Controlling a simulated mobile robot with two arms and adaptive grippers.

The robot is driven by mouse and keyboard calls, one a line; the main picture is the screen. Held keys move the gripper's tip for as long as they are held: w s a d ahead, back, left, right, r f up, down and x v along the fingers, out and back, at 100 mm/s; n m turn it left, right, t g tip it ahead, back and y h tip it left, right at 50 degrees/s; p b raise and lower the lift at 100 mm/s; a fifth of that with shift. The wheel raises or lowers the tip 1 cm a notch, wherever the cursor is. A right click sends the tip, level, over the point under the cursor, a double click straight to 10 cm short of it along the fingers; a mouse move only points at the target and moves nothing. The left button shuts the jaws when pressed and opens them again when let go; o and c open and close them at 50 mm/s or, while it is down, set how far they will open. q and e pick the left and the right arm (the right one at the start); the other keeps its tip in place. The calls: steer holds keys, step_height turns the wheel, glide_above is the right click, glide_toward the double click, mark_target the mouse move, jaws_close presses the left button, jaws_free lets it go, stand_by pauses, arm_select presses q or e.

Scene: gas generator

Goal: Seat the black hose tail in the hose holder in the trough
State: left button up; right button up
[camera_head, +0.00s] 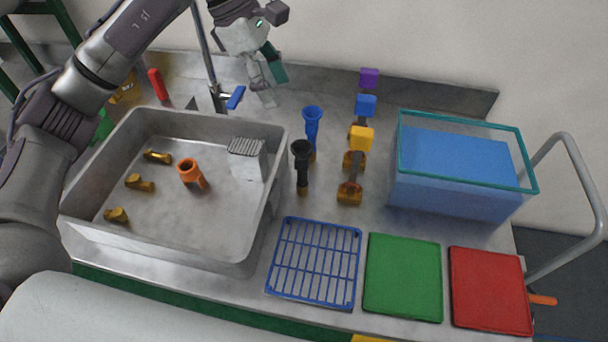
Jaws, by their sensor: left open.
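A black funnel-topped piece (302,165), which looks like the black hose tail, stands upright on the steel bench just right of the grey trough (262,225). Inside the trough stands an orange hollow upright socket (190,174), perhaps the hose holder; its opening looks empty. A grey block with a ridged top (249,158) sits at the trough's right wall, and I cannot tell whether it is the holder instead. My left gripper (268,92) is open and empty, above the bench behind the trough, away from the black piece. My right gripper is not in view.
A blue funnel piece (312,122) stands behind the black one. Brass taps with yellow (361,138), blue and purple tops stand to the right. Several brass fittings lie in the trough. A tap with a blue lever (236,97) stands behind it. A water tank (455,175) is at right.

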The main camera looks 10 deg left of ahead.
arm_select(q)
steer(key=b, duration=0.7)
glide_above(293, 146)
steer(key=a, duration=0.3)
step_height(293, 146, down, 9)
steer(key=x, duration=0.7)
steer(key=shift+d+f+p, duration=0.2)
steer(key=shift+d+p, duration=0.1)
steer(key=shift+p, duration=0.05)
steer(key=shift+x, duration=3.05)
steer(key=c, duration=1.1)
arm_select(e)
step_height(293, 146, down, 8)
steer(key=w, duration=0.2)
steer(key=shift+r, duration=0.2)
